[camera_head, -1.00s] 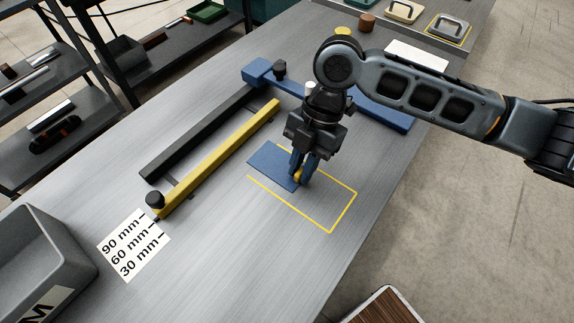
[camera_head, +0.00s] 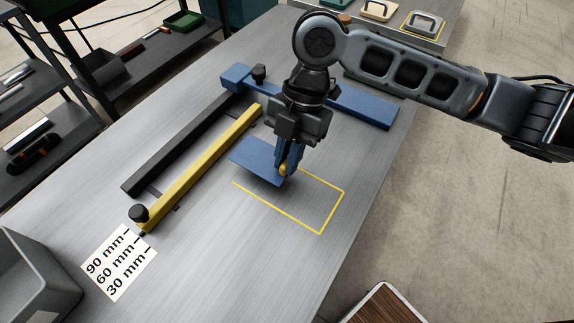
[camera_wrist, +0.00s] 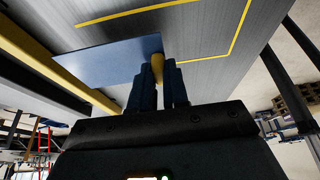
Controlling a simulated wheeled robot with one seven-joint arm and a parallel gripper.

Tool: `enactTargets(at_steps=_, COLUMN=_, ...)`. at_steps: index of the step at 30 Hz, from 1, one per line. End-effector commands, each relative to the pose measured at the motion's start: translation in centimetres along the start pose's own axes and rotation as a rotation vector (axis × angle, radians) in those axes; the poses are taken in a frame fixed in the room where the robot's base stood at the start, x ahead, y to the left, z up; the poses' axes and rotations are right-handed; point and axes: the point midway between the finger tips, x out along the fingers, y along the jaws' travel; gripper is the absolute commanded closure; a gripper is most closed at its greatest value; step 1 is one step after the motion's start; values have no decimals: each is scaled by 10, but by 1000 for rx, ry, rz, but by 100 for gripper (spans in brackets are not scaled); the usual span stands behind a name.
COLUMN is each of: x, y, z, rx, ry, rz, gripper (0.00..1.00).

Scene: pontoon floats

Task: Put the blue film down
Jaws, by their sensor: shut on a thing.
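The blue film (camera_head: 257,160) is a flat rectangle with a yellow grip (camera_head: 283,169) at its right end. My gripper (camera_head: 285,163) points down and is shut on this yellow grip. In the wrist view the film (camera_wrist: 110,62) reaches out to the left from between my fingers (camera_wrist: 158,78), with the grip between the tips. The film seems to hover slightly above the metal bench, over the left end of a yellow outlined rectangle (camera_head: 320,233). Part of the outline is hidden behind the film and gripper.
A yellow bar (camera_head: 200,165) and a black bar (camera_head: 185,150) lie left of the film. A blue bar (camera_head: 365,108) crosses behind my gripper. A millimetre label (camera_head: 119,262) and grey bin (camera_head: 35,275) are at lower left. The bench inside the outline's right part is clear.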

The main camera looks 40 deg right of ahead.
Motion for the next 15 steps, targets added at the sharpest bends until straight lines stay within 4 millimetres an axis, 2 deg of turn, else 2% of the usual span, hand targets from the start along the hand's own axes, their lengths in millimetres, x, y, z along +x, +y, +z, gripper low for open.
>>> enactTargets(at_steps=9, x=-60, y=-39, z=38, rx=3, ry=-3, rz=3, gripper=100)
enactTargets(at_steps=15, x=-88, y=-56, z=54, rx=2, ry=-1, rz=2, gripper=100)
